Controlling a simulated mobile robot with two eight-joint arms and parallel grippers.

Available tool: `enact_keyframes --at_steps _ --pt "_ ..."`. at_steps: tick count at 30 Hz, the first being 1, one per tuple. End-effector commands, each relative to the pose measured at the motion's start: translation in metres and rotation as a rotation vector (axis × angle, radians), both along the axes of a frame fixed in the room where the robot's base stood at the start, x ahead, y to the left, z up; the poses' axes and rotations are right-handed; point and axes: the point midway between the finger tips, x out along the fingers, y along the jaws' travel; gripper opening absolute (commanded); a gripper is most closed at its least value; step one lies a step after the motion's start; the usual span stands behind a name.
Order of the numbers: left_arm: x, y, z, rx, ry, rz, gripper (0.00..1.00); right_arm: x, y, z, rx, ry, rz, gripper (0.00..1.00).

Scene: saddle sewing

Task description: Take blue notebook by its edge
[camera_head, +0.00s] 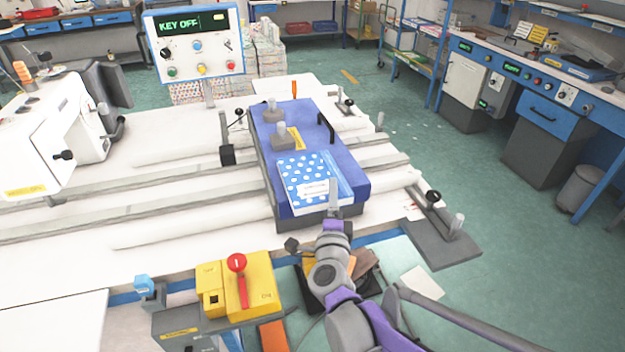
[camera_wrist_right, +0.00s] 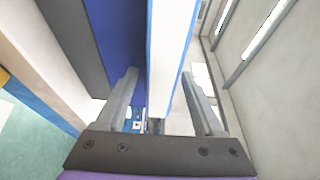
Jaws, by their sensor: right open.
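The blue notebook (camera_head: 303,170), with white dots and a pale label, lies on the blue block (camera_head: 349,176) on the machine table. It reaches the block's near edge. My right gripper (camera_head: 333,188) is at the notebook's near right corner. In the right wrist view my right gripper (camera_wrist_right: 160,76) is open. The notebook's white page edge (camera_wrist_right: 170,50), lined with blue cover, shows between its two fingers. I cannot tell whether either finger touches it. My left gripper is not in view.
Grey clamps (camera_head: 281,133) and a black handle (camera_head: 326,127) stand on the block behind the notebook. A yellow switch box (camera_head: 262,282) with a red lever is at the front. A control panel (camera_head: 194,45) reading KEY OFF stands behind. White sewing machine (camera_head: 40,140) at left.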

Motion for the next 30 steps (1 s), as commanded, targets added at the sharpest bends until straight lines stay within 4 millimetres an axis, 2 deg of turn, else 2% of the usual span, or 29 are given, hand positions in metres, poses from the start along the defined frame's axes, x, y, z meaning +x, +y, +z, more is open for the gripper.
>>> enact_keyframes --at_steps 1,12,13,30 --pt "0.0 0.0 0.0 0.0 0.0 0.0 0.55 -0.0002 0.0001 0.0 0.0 0.0 0.0 0.7" --pt "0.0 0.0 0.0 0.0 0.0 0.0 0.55 -0.0005 0.0001 -0.0001 0.0 0.0 0.0 0.03" --pt "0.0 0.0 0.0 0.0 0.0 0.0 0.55 -0.0005 0.0001 0.0 0.0 0.0 0.0 0.0" --pt "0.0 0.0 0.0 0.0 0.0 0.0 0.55 -0.0007 0.0002 -0.0003 0.0 0.0 0.001 0.0"
